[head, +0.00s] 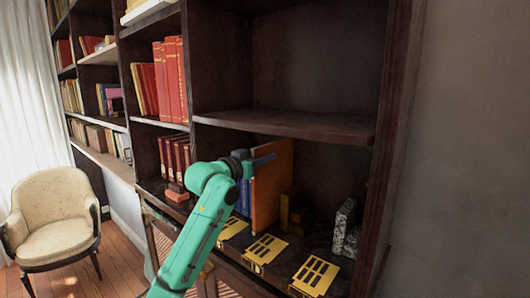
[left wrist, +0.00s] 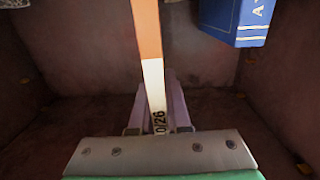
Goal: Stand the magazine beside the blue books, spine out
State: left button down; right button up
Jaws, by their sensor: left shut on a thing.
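The magazine (head: 272,185) is orange and stands upright in the lower compartment of the dark bookcase. My left gripper (head: 259,163) is shut on it near its top front edge. The left wrist view shows the magazine's narrow orange and white spine (left wrist: 151,50), marked "10/26", between the two fingers (left wrist: 156,108). The spine faces the wrist camera. The blue books (head: 244,198) stand just left of the magazine, partly hidden by my arm. A blue book also shows in the left wrist view (left wrist: 235,20), with a gap between it and the magazine. My right gripper is out of view.
Several yellow slotted pieces (head: 265,249) lie along the shelf's front edge. A dark gold object (head: 292,211) stands right of the magazine, and grey speckled blocks (head: 343,226) stand farther right. A shelf board (head: 290,126) is above. A cream armchair (head: 55,218) is at left.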

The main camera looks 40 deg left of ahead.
pick_arm(q)
jog(key=shift+f, duration=0.1)
jog(key=c, duration=0.9)
grip_release()
jog(key=shift+s, duration=0.1)
jog(key=s+b, duration=0.8)
jog(key=s, duration=0.4)
jog(key=shift+d, duration=0.15)
